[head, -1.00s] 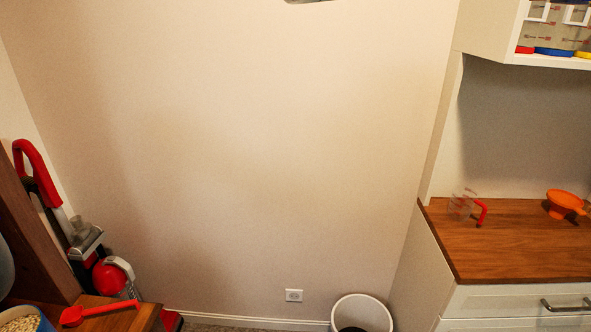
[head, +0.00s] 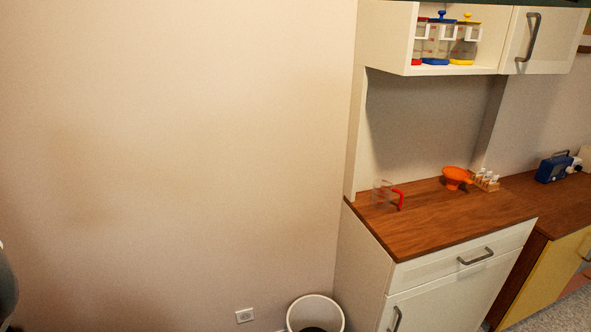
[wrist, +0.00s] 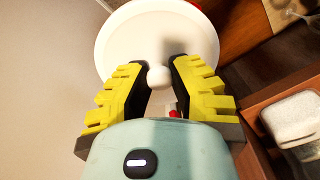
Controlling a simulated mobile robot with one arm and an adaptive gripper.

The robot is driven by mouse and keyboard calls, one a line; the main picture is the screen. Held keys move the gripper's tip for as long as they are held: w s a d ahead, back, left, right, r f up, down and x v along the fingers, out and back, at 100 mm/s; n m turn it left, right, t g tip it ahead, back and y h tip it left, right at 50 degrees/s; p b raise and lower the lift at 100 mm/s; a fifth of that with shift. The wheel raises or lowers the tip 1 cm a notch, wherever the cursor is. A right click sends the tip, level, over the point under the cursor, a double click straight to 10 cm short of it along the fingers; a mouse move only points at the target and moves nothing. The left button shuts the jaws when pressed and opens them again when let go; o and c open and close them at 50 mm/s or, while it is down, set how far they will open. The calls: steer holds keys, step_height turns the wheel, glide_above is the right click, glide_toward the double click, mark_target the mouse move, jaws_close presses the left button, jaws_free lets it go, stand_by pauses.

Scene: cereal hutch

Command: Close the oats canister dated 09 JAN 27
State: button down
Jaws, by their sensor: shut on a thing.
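In the wrist view my gripper (wrist: 158,82) is shut on the small round white knob (wrist: 158,75) of a wide white disc-shaped lid (wrist: 125,45). The lid is just beyond the fingertips, and I cannot tell what, if anything, lies under it. In the head view several clear canisters with white labels stand in the open wall cabinet: one with red trim (head: 419,45), one with blue trim (head: 437,45) and one with yellow trim (head: 464,45). Their dates are too small to read. My gripper is not visible in the head view.
A measuring jug (head: 383,193) with red handle, an orange funnel (head: 457,177) and a small rack (head: 486,181) stand on the wooden counter (head: 430,225). A bin (head: 315,300) stands on the floor. A white bundle (wrist: 296,120) lies at the wrist view's right.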

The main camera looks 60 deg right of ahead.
steer(key=shift+w+r+n+p, duration=0.15)
steer(key=shift+n+p, duration=0.65)
steer(key=a+f+n+p, duration=0.1)
steer(key=n+p, duration=0.1)
steer(key=a+f+n+p, duration=0.1)
steer(key=f+n+p, duration=0.1)
steer(key=n+p, duration=0.1)
steer(key=s+a+f+n+p, duration=0.1)
steer(key=n+p, duration=0.1)
steer(key=p, duration=0.1)
steer(key=shift+a+f+n, duration=0.25)
steer(key=shift+a+n, duration=0.05)
steer(key=s+a+f+n+p, duration=0.4)
steer(key=s+a+n+p, duration=0.25)
steer(key=s, duration=0.25)
steer(key=s+a+f+n+p, duration=0.4)
steer(key=s+a+n+p, duration=0.1)
steer(key=s+n+p, duration=0.25)
steer(key=shift+m+g, duration=0.4)
steer(key=shift+m, duration=0.1)
step_height(320, 180, down, 6)
steer(key=b, duration=0.6)
steer(key=shift+s+d+r, duration=0.1)
steer(key=shift+s+r, duration=0.05)
steer(key=shift+s, duration=0.15)
steer(key=shift+f+b, duration=0.5)
steer(key=shift+b, duration=0.35)
